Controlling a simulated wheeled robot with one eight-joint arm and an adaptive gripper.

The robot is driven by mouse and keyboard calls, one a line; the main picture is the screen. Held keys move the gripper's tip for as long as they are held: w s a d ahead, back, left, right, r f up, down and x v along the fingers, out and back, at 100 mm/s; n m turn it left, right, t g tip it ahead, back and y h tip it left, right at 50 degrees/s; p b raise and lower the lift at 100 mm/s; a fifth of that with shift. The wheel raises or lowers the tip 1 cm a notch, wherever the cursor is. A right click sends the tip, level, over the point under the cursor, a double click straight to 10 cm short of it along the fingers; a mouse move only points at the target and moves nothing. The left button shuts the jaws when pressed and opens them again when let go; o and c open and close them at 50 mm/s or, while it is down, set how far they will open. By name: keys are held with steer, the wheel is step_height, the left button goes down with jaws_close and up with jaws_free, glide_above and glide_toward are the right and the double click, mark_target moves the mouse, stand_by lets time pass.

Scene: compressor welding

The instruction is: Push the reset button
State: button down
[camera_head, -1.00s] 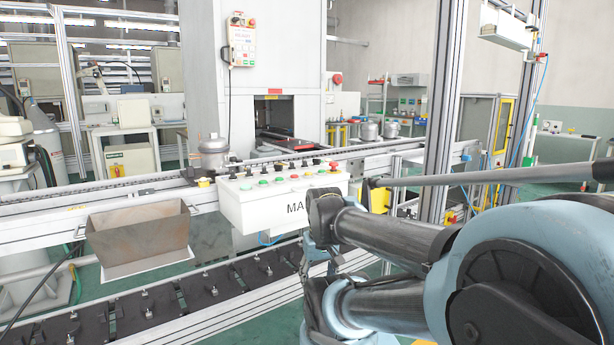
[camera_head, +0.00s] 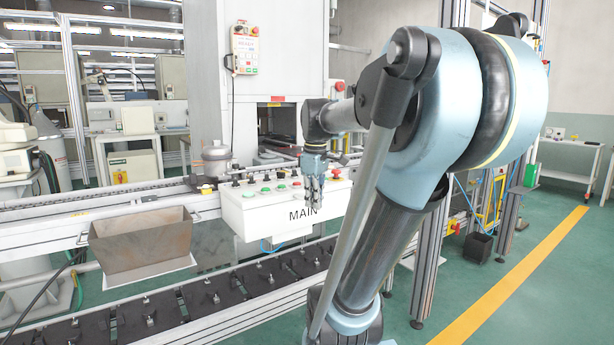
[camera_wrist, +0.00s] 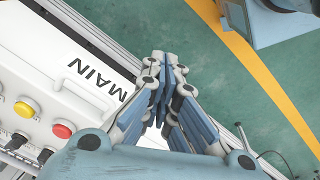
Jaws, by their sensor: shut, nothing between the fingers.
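The white control box marked MAIN (camera_head: 255,215) is mounted on the front rail of the line. Its sloping top carries several green, red, yellow and black controls. A green button (camera_head: 248,188) sits near its left end. In the wrist view I see a yellow button (camera_wrist: 27,107) and a red button (camera_wrist: 62,129) beside black knobs. No label reading reset is legible, so I cannot tell which button it is. My gripper (camera_head: 313,205) is shut and empty, pointing down at the box's right part. In the wrist view my gripper (camera_wrist: 167,62) is beside the MAIN lettering, off the buttons.
A metal bin (camera_head: 140,240) hangs on the rail left of the box. A silver compressor (camera_head: 214,160) stands on the line behind the box's left end. A dark fixture conveyor (camera_head: 150,312) runs below. Green floor with a yellow stripe (camera_head: 530,270) is open at right.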

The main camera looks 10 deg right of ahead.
steer(key=w+d+r+n+g, duration=0.1)
steer(key=w+d+r+n, duration=0.1)
steer(key=w+r+n, duration=1)
steer(key=w+r, duration=0.5)
steer(key=w, duration=0.3)
steer(key=shift+d+r+n, duration=0.15)
steer(key=shift+d+n, duration=0.05)
steer(key=shift+n, duration=0.1)
steer(key=shift+w, duration=0.1)
step_height(320, 180, down, 14)
steer(key=shift+f, duration=0.1)
